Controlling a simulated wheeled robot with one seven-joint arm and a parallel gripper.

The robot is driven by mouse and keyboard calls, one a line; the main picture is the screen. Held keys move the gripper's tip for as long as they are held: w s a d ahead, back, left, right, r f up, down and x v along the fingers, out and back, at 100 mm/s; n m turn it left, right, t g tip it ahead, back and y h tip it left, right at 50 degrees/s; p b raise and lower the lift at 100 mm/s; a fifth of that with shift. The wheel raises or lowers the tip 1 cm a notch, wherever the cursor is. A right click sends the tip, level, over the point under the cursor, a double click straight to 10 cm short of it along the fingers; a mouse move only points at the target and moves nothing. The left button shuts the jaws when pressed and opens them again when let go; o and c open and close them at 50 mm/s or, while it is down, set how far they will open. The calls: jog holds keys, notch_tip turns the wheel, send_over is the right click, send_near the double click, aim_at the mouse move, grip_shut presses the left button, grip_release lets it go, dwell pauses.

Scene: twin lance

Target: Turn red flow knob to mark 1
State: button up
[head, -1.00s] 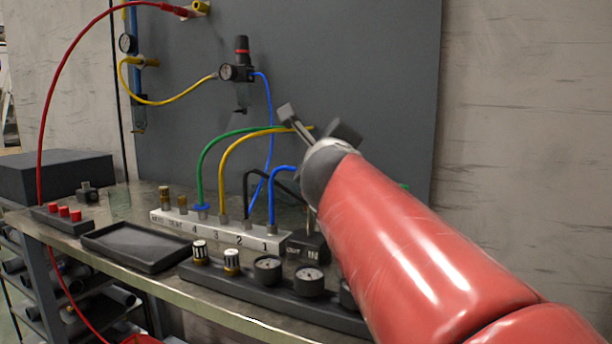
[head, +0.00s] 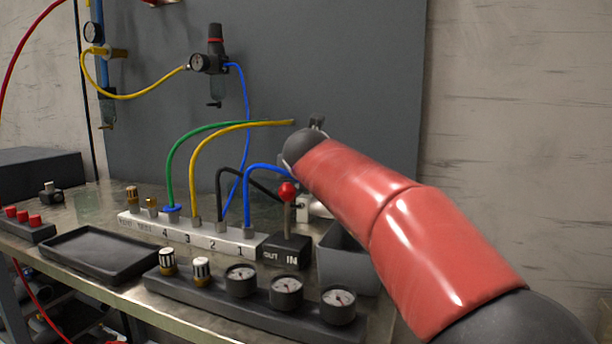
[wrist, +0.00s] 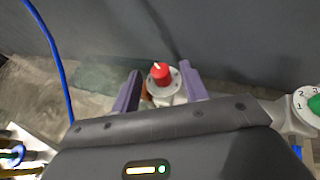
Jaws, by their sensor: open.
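The red flow knob (wrist: 161,74) shows in the wrist view, with a white pointer mark on top and a pale round dial under it. The dial marks are too small to read. My gripper (wrist: 160,68) is open, one finger on each side of the knob, with gaps visible on both sides; its height above the knob cannot be told. In the head view my arm hides the knob and most of my gripper.
A green knob (wrist: 315,104) on a similar dial stands to the right in the wrist view. The head view shows a red-balled lever (head: 287,192), a numbered manifold (head: 205,238) with hoses, gauges (head: 287,292) and an empty black tray (head: 100,254).

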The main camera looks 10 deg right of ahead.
jog(key=shift+w+d+f, duration=0.1)
jog(key=shift+w+f, duration=0.1)
jog(key=shift+w, duration=0.35)
grip_shut()
